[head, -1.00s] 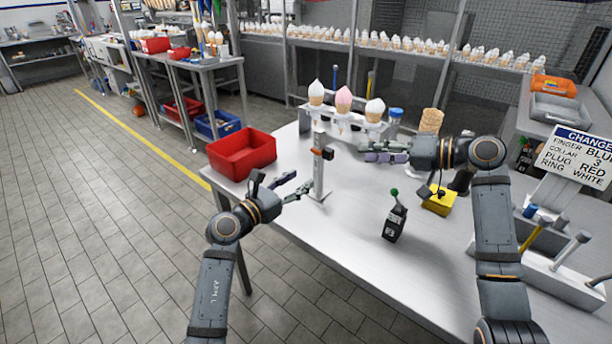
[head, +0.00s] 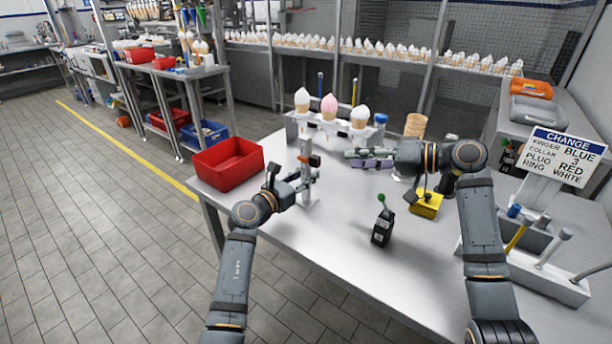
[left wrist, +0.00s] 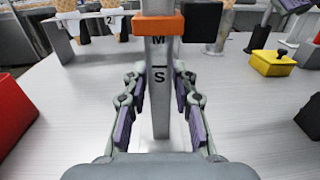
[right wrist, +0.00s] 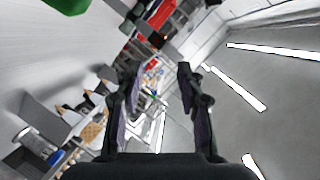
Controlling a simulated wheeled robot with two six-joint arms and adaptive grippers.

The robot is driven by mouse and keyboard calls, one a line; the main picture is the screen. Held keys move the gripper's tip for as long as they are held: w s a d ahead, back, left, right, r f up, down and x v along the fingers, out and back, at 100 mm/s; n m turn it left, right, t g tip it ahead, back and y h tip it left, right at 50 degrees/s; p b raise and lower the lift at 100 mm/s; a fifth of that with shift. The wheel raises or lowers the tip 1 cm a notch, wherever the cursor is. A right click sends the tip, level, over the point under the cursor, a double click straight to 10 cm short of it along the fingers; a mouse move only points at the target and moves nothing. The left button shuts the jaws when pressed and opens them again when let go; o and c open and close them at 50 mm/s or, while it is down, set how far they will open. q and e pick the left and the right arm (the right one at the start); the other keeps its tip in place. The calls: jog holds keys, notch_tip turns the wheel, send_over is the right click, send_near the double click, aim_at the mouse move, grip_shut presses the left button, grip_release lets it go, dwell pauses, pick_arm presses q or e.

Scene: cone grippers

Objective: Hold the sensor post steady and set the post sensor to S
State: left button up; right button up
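The sensor post (head: 307,190) stands upright near the table's left front edge. In the left wrist view its grey face (left wrist: 159,105) carries the marks M and S, with a dark line between them. The orange sensor collar (left wrist: 158,25) sits just above M, clear of S, with a black block (left wrist: 201,20) on its right; the collar also shows in the head view (head: 315,160). My left gripper (left wrist: 159,95) is open, its fingers on both sides of the post below the collar, with gaps showing. My right gripper (head: 348,158) is open and empty, right of the post.
A red bin (head: 228,164) stands left of the post. A cone rack (head: 338,128) is behind it. A black device with a green knob (head: 381,228), a yellow block (head: 426,205) and a sign (head: 560,158) stand to the right. The front middle of the table is clear.

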pick_arm(q)
grip_shut()
pick_arm(e)
jog(key=shift+r, duration=0.15)
jog(key=c, duration=0.3)
jog(key=r+n, duration=0.1)
jog(key=n, duration=0.1)
jog(key=s+r+n+t, duration=0.1)
jog(key=r+n, duration=0.1)
jog(key=n, duration=0.1)
jog(key=r+n+t+h, duration=0.1)
jog(key=r+n, duration=0.1)
jog(key=shift+s+a+r+n, duration=0.1)
jog(key=shift+s+n, duration=0.3)
grip_shut()
jog(key=n, duration=0.1)
send_near(309, 152)
jog(key=w+a+r, duration=0.3)
jog(key=a, duration=0.1)
notch_tip(309, 152, down, 4)
jog(key=shift+s+a+r+t, duration=0.1)
jog(key=shift+r+t, duration=0.15)
jog(key=shift+t, duration=0.05)
jog(key=shift+f, duration=0.35)
jog(key=shift+f, duration=0.1)
